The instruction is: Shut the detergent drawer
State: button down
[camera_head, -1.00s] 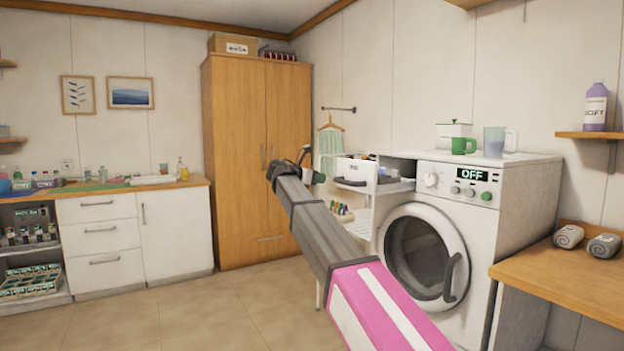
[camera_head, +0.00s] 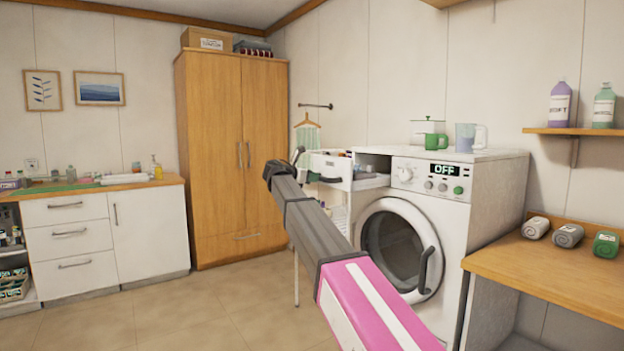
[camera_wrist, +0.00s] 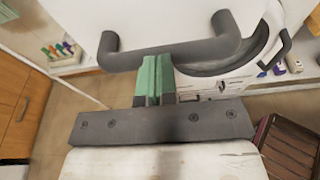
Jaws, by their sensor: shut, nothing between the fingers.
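The detergent drawer (camera_head: 332,168) stands pulled out at the upper left of the white washing machine (camera_head: 440,225). Its white front has a dark handle, and its open tray shows behind the front. In the wrist view, the dark bar handle (camera_wrist: 175,52) and the white drawer front (camera_wrist: 160,18) fill the upper part. My gripper (camera_wrist: 155,62) has green fingers, closed together and empty. Its tips are right at the handle's edge; I cannot tell whether they touch it. In the head view my arm hides most of the gripper.
The washer's round door (camera_head: 400,245) is below the drawer. A white cart (camera_head: 338,212) with small items is beside the washer. A wooden bench (camera_head: 545,275) is at right. The floor at left is clear.

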aim_at(355, 170)
jog(key=r+x, duration=0.1)
jog(key=x, duration=0.6)
jog(key=r+x, duration=0.2)
jog(key=x, duration=0.5)
jog(key=r+x, duration=0.1)
jog(key=x, duration=0.7)
jog(key=shift+w+d+r, duration=0.15)
jog(key=shift+w+d, duration=0.35)
jog(key=shift+d, duration=0.05)
jog(key=shift+w+d+r, duration=0.1)
